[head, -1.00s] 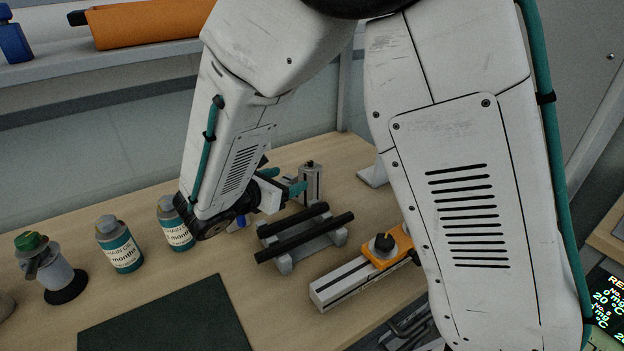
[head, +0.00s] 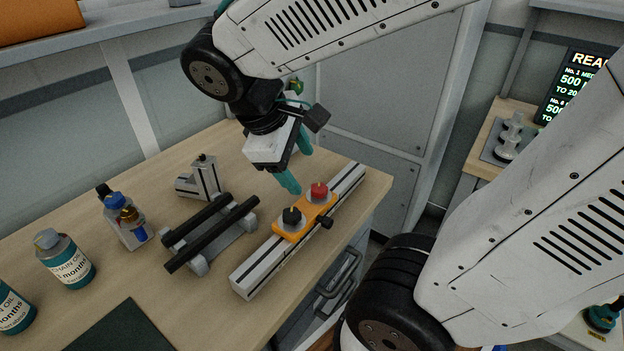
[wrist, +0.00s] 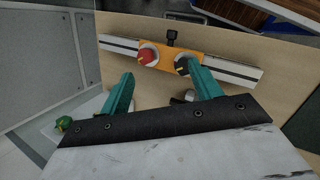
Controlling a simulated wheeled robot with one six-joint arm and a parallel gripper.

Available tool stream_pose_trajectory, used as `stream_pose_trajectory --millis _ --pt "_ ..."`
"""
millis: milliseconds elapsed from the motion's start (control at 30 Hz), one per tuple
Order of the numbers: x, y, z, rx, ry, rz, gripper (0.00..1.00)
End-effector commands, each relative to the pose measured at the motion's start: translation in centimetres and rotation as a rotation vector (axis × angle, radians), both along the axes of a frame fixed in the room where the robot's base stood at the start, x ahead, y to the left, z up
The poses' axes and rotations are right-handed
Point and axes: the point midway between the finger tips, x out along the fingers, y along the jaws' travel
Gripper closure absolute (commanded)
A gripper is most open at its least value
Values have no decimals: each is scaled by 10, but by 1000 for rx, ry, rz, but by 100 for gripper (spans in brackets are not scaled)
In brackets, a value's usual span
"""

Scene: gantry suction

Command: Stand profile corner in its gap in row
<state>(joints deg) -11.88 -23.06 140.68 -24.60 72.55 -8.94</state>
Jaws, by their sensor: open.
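The profile corner (head: 204,180), a grey L-shaped piece of slotted aluminium, stands on the bench behind the black-barred rack, with one leg upright and the other pointing left. My gripper (head: 296,166) is open, to the right of the corner and apart from it, above the rail with the orange block. In the wrist view my gripper (wrist: 166,76) has its teal fingers spread. A small grey and dark thing shows low between them there; I cannot tell what it is. I cannot make out a row with a gap.
The rail (head: 252,274) carries an orange block (head: 290,234) with a red knob (head: 319,190) and a black knob (head: 292,215). The rack (head: 196,264) with black bars stands left of it. Bottles (head: 68,258) line the left, near a dark mat (head: 125,328).

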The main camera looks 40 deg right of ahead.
Motion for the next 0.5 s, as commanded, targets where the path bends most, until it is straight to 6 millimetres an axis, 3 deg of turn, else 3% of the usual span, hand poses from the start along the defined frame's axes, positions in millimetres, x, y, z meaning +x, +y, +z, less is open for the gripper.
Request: stream_pose_trajectory --millis 33,200,500 --pt "-14 0 4 65 -49 -85 37" --pt "-48 12 11 264 -178 -321 37" --pt "-68 28 16 431 -278 -500 37"
